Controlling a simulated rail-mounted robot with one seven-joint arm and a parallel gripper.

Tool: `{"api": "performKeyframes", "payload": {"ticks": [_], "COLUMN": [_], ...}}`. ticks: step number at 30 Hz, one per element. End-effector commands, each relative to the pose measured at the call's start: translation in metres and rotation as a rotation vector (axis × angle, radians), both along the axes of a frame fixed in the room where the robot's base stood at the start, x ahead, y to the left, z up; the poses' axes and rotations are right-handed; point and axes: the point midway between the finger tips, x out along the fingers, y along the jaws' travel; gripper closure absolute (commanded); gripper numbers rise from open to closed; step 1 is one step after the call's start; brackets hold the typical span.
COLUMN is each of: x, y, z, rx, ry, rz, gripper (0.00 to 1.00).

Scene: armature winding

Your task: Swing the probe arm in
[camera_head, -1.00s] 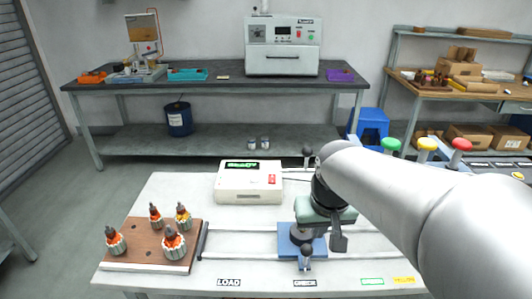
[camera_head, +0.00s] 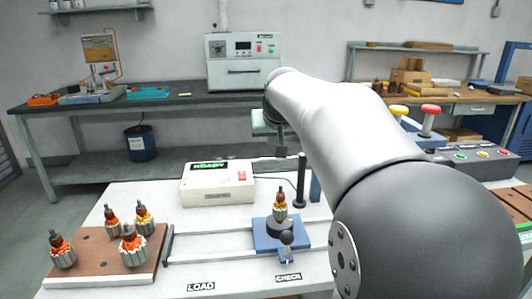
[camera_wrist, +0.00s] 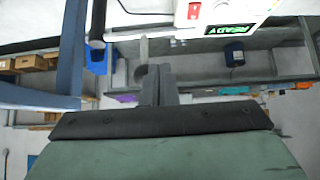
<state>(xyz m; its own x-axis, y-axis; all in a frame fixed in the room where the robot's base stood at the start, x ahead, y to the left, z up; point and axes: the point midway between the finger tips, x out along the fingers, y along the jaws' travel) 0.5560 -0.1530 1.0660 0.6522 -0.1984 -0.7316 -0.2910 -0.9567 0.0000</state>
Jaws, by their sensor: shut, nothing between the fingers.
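A dark upright post (camera_head: 301,182), which looks like part of the probe stand, stands behind the blue fixture (camera_head: 266,238); I cannot clearly make out the probe arm. It seems to show in the wrist view (camera_wrist: 97,20). An armature with a copper-orange winding (camera_head: 280,206) stands upright in the fixture. My gripper (camera_head: 282,152) is above and behind the armature, left of the post's top. Its fingers, shut and empty, also show in the wrist view (camera_wrist: 158,80). A grey rod (camera_wrist: 143,50) appears near the fingertips there; contact cannot be told.
The tester box (camera_head: 218,183) shows READY behind the fixture. Several armatures stand on a wooden tray (camera_head: 100,268) at left. A blue upright (camera_head: 315,186) stands right of the post. A button console (camera_head: 470,158) is at right. Rails cross the white table.

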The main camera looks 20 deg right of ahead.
Motion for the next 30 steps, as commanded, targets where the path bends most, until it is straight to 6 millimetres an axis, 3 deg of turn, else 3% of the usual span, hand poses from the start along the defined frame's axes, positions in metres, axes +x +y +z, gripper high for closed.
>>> {"api": "performKeyframes", "payload": {"ticks": [18,30], "x": [0.057,0.065], "y": [-0.017,-0.019], "z": [-0.066,-0.073], "rx": [0.001,0.0], "ry": [0.003,0.001], "rz": [0.0,0.001], "gripper": [1.0,1.0]}}
